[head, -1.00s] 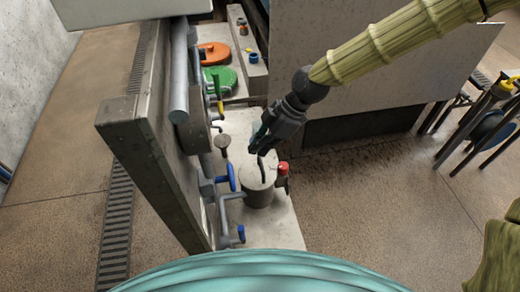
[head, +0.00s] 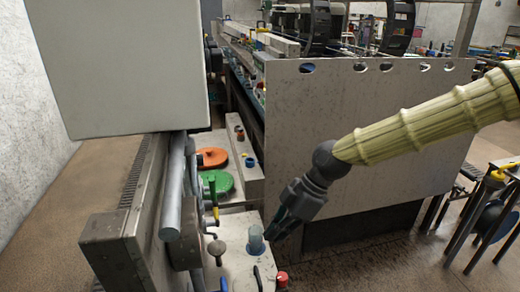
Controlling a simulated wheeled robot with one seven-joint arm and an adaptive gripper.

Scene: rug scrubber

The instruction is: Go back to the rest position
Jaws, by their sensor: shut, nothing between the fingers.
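My gripper (head: 272,235) is dark grey with teal-tinted fingers. It hangs from my pale yellow sleeved arm (head: 430,125), points down and left, and is shut and empty. Its tips are close to the right of a small upright blue-grey cylinder (head: 256,238) on the pale machine ledge. Whether they touch it is hard to tell. Below the tips are a black handle (head: 257,279) and a red knob (head: 282,279) at the picture's bottom edge.
A grey panel (head: 350,140) stands behind my gripper. A steel frame with a pipe (head: 172,195) and a pale box (head: 125,65) stand at left. Orange (head: 212,157) and green (head: 218,182) discs lie behind the ledge. Stands with a blue reel (head: 490,217) are at right.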

